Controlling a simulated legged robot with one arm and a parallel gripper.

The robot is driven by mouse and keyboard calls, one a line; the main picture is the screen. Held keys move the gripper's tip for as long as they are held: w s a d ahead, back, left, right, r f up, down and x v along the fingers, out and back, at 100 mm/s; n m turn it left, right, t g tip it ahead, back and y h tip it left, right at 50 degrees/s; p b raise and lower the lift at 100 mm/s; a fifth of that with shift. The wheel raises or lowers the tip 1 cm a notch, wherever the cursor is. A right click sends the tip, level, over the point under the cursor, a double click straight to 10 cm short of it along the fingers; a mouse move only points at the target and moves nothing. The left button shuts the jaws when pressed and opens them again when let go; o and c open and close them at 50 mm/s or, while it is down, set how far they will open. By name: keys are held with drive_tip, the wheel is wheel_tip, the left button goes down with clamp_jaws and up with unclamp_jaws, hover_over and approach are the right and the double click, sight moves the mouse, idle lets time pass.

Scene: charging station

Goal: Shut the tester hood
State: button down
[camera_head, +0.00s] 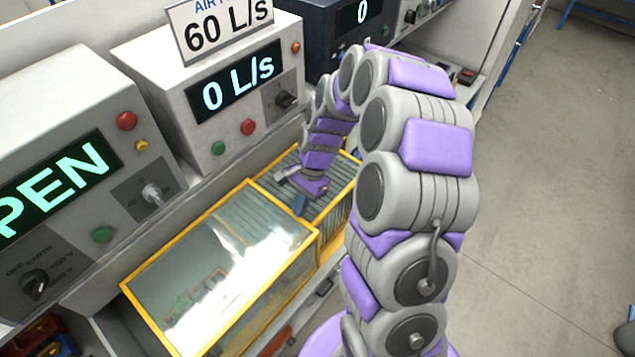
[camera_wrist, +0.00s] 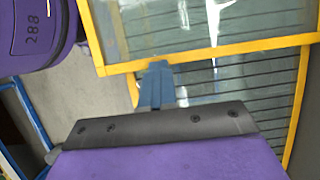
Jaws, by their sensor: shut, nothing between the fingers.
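The tester hood (camera_head: 222,262) is a clear cover with a yellow frame, lying over the left, nearer part of the tester box; a green board shows dimly beneath it. The slatted right part (camera_head: 337,215) of the box has a yellow rim. My gripper (camera_head: 301,206) is over this slatted part, beside the hood's right edge, fingers shut and empty. In the wrist view, the blue fingertips (camera_wrist: 157,72) are at the yellow edge bar of the hood (camera_wrist: 215,50); I cannot tell whether they touch it. The gripper body hides part of the slats.
A grey console (camera_head: 75,185) on the left shows a cut-off word ending in "PEN". A second console (camera_head: 215,100) reads 0 L/s, under a 60 L/s sign (camera_head: 220,28). Both stand close behind the box. Open floor (camera_head: 550,200) lies to the right.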

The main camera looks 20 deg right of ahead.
sight(266, 245)
drive_tip(key=s+a, duration=0.1)
drive_tip(key=a, duration=0.2)
drive_tip(key=s+a+p, duration=0.1)
drive_tip(key=s+a, duration=0.1)
drive_tip(key=a, duration=0.2)
drive_tip(key=s+a+p, duration=0.1)
drive_tip(key=s+a, duration=0.1)
drive_tip(key=a, duration=0.1)
drive_tip(key=shift+s+a, duration=0.2)
drive_tip(key=shift+w+d, duration=0.1)
